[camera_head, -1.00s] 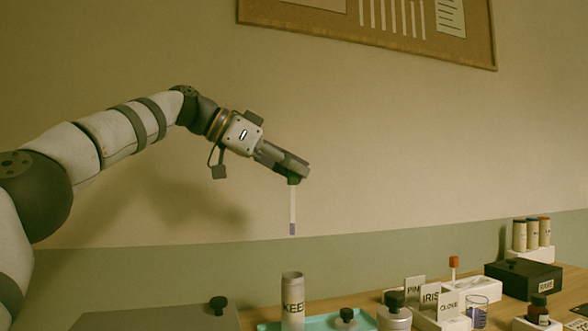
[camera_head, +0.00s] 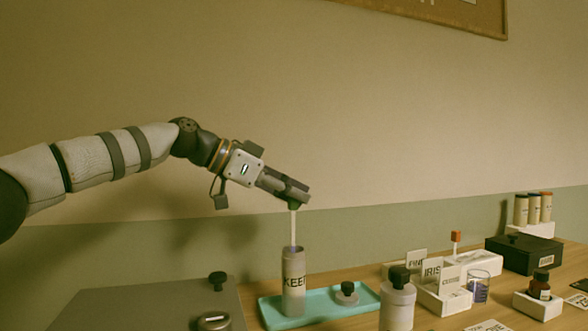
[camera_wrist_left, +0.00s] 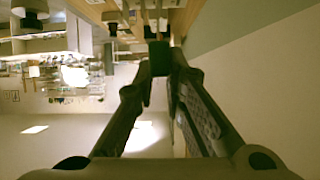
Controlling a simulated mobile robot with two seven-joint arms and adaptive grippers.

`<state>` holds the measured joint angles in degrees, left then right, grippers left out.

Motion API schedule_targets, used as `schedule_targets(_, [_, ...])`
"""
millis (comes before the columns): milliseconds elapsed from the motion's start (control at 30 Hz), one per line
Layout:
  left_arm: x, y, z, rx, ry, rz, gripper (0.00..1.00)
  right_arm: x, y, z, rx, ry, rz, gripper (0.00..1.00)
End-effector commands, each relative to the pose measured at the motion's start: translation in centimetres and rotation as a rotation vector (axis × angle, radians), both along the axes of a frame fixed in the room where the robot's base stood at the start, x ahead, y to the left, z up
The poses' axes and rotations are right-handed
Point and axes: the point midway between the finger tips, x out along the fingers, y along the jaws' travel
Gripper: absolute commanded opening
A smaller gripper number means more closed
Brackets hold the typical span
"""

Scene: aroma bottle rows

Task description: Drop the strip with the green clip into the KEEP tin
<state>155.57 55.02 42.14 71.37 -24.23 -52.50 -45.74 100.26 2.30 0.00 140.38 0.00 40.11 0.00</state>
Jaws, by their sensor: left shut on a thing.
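My left gripper (camera_head: 294,200) is shut on the green clip (camera_head: 294,206) at the top of a pale strip (camera_head: 293,227). The strip hangs upright from it, and its lower end, purple in the earlier frame, is hidden at the mouth of the KEEP tin (camera_head: 293,283). The tin is a tall grey cylinder standing upright on a teal tray (camera_head: 325,310). The gripper is above the tin's rim. In the left wrist view my left gripper's fingers (camera_wrist_left: 159,62) meet on something dark; the strip is not clear there. My right gripper is not in view.
On the tray right of the tin is a low jar with a black knob (camera_head: 346,293). Farther right stand a grey bottle (camera_head: 397,301), labelled card holders (camera_head: 441,296), a glass beaker (camera_head: 479,285) and a black box (camera_head: 523,253). A grey case (camera_head: 150,305) lies left.

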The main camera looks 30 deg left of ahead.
Motion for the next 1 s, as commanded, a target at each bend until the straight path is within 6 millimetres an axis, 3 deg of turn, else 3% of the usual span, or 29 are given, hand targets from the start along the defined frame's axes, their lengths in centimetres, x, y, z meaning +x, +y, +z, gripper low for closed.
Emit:
schedule_targets(333, [0.0,0.0,-5.0,-0.001,0.005,-0.001,0.0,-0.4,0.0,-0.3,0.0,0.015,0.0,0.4])
schedule_targets(767, [0.0,0.0,-5.7,0.001,-0.001,0.0,0.0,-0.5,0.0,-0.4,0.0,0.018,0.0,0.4])
schedule_targets(800, [0.0,0.0,-5.7,0.001,-0.001,0.0,0.18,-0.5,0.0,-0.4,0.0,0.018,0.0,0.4])
schedule_targets(867, [0.0,0.0,-5.7,0.001,-0.001,0.0,0.31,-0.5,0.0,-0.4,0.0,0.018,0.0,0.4])
schedule_targets(1000, [0.0,0.0,-5.7,0.001,-0.001,0.0,0.34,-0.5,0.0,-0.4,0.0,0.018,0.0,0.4])
